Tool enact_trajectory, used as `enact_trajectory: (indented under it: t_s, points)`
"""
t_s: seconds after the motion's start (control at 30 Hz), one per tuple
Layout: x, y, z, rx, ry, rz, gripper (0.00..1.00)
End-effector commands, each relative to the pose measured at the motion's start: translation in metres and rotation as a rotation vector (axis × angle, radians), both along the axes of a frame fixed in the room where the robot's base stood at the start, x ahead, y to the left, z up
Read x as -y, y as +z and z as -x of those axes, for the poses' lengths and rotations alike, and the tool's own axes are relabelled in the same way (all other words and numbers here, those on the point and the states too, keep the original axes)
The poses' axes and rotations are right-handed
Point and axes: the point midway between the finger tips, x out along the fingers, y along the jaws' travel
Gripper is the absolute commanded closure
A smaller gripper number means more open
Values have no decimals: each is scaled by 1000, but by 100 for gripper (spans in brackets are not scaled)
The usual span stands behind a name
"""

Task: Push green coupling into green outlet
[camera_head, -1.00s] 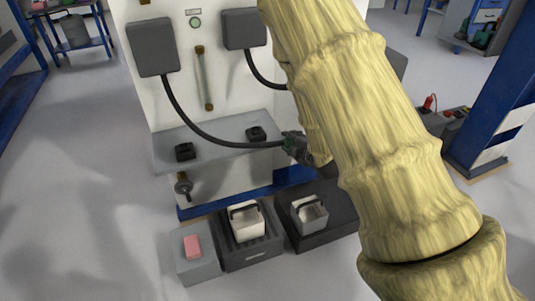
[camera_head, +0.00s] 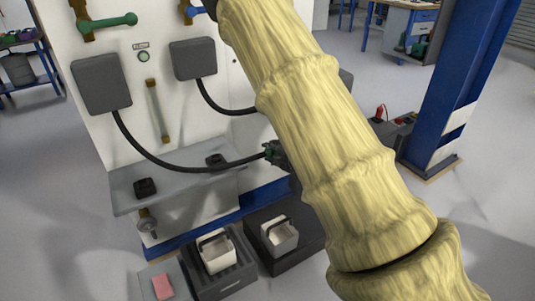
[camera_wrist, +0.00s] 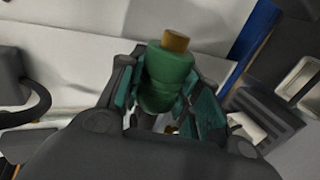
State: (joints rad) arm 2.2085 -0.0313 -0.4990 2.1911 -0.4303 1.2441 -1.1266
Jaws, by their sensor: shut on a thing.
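The green coupling (camera_wrist: 166,80), with a brass tip, is held between the fingers of my gripper (camera_wrist: 165,88) in the wrist view. In the head view a little of the coupling (camera_head: 269,153) shows at the end of a black hose (camera_head: 170,163). My gripper (camera_head: 278,156) is there in front of the white panel, above the floor boxes, partly hidden by my arm. A green lever (camera_head: 112,21) sits on a brass fitting at the panel's upper left, well away from my gripper. I cannot tell whether this fitting is the green outlet.
Two grey boxes (camera_head: 101,84) (camera_head: 193,58) on the panel have black hoses. A grey shelf (camera_head: 180,188) carries two black holders. Bins (camera_head: 222,282) stand below on the floor. A blue valve handle (camera_head: 194,11) is at the top. A blue post (camera_head: 455,90) stands at right.

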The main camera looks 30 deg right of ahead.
Motion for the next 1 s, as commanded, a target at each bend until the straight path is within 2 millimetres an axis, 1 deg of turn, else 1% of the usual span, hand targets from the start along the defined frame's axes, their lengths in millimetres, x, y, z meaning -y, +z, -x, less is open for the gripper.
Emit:
enact_trajectory:
  t_s: [0.2, 0.4, 0.6, 1.0]
  points:
    - [16, 0, 0, 1, 0, 1, 95]
    - [27, 0, 0, 0, 1, 0, 95]
    - [31, 0, 0, 0, 0, 0, 95]
    - [31, 0, 0, 0, 1, 0, 95]
